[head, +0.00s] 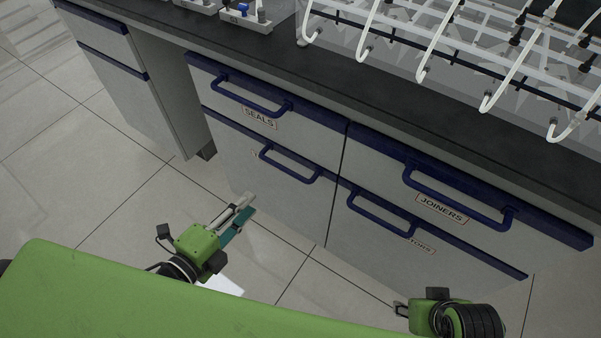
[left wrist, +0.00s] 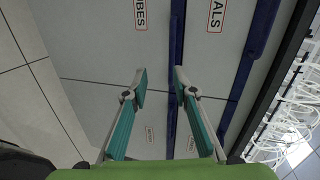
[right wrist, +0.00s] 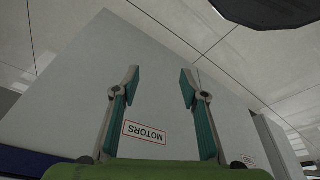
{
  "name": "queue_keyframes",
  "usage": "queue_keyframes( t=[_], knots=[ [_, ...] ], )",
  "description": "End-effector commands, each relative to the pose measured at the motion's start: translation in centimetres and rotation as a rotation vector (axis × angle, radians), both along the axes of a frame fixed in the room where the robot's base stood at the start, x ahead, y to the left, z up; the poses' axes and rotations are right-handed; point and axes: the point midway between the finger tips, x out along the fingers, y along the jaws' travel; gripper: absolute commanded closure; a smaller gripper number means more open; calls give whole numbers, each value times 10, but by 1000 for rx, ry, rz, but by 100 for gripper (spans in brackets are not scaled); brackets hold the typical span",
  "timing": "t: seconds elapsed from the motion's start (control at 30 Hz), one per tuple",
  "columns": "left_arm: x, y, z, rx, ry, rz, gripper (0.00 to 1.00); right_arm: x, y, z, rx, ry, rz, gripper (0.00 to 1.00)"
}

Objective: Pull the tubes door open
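The tubes door is the grey lower-left front (head: 285,195) under the SEALS drawer, with a blue top strip and a blue bar handle (head: 290,166). It looks shut. Its label is mostly hidden behind the handle in the head view; the left wrist view shows the label's end, "BES" (left wrist: 139,14). My left gripper (head: 245,208) is open and empty, low in front of this door, apart from the handle. In the left wrist view its fingers (left wrist: 160,78) are spread, with the blue strip behind the right fingertip. My right gripper (right wrist: 160,78) is open and empty, facing the MOTORS front (right wrist: 145,132).
The SEALS drawer (head: 300,108) is above, the JOINERS drawer (head: 400,165) to its right, and the motors door (head: 360,235) below that. All look shut. A dark worktop (head: 330,75) carries a white tube rack (head: 450,45). Tiled floor (head: 110,200) is free at left.

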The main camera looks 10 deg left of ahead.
Motion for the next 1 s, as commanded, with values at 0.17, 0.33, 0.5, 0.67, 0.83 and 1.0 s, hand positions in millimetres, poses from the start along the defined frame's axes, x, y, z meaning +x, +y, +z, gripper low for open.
queue_keyframes(
  t=[0.17, 0.33, 0.5, 0.67, 0.83, 1.0],
  knots=[
    [0, -11, 15, 31, -60, -39, 74, -5, -1, 8, 0, -9, -1, 60],
    [14, -16, 15, 31, -66, -40, 74, -6, -1, 13, 0, -11, -1, 60],
    [39, -25, 9, 31, -66, -40, 74, -8, -2, 14, 0, -13, -1, 60],
    [65, -34, 3, 30, -65, -39, 74, -8, -2, 9, 0, -13, -1, 60],
    [91, -44, -4, 29, -63, -39, 74, -8, -1, 4, 0, -13, -1, 60],
    [113, -51, -9, 30, -62, -39, 74, -7, -1, 0, 0, -14, -1, 60]
  ],
)
